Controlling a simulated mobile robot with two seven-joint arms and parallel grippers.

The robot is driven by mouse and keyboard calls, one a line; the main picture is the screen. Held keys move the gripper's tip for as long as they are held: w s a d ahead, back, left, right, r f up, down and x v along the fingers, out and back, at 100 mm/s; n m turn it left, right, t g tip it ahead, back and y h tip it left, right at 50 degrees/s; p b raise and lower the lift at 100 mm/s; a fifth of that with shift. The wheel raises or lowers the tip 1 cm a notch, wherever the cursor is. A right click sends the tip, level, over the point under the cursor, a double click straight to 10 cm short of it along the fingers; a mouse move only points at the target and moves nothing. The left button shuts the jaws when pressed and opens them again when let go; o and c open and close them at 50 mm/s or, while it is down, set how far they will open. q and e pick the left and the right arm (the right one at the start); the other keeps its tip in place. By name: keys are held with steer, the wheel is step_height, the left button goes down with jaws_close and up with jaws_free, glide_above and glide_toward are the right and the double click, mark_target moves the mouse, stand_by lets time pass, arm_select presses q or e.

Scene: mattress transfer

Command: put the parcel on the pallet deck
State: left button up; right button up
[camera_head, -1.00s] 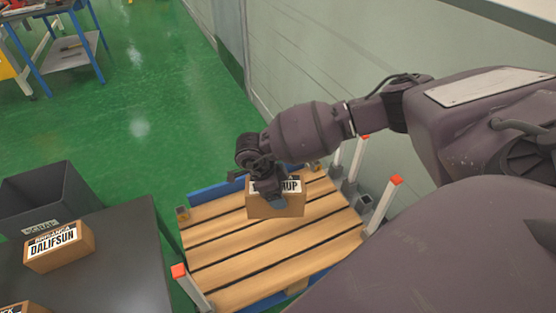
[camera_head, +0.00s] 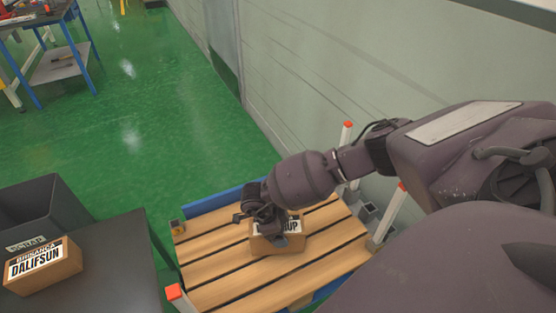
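The parcel (camera_head: 268,246), a small brown box with a white label ending in "UP", is at the middle of the pallet deck (camera_head: 215,272). Its base looks on or just above the slats; I cannot tell if it touches. My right gripper (camera_head: 276,232) reaches down over the parcel and appears shut on it, with one dark finger against its near face. The gripper hides part of the label, and the other finger is hidden. My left gripper is not in view.
Posts with orange-red tops, such as the near left one (camera_head: 174,293), stand around the pallet. A wall runs behind the pallet. Green floor is clear beyond.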

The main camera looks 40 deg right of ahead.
step_height(320, 180, down, 2)
steer(key=shift+r, duration=0.15)
steer(key=o, duration=1.2)
steer(key=shift+c, duration=0.2)
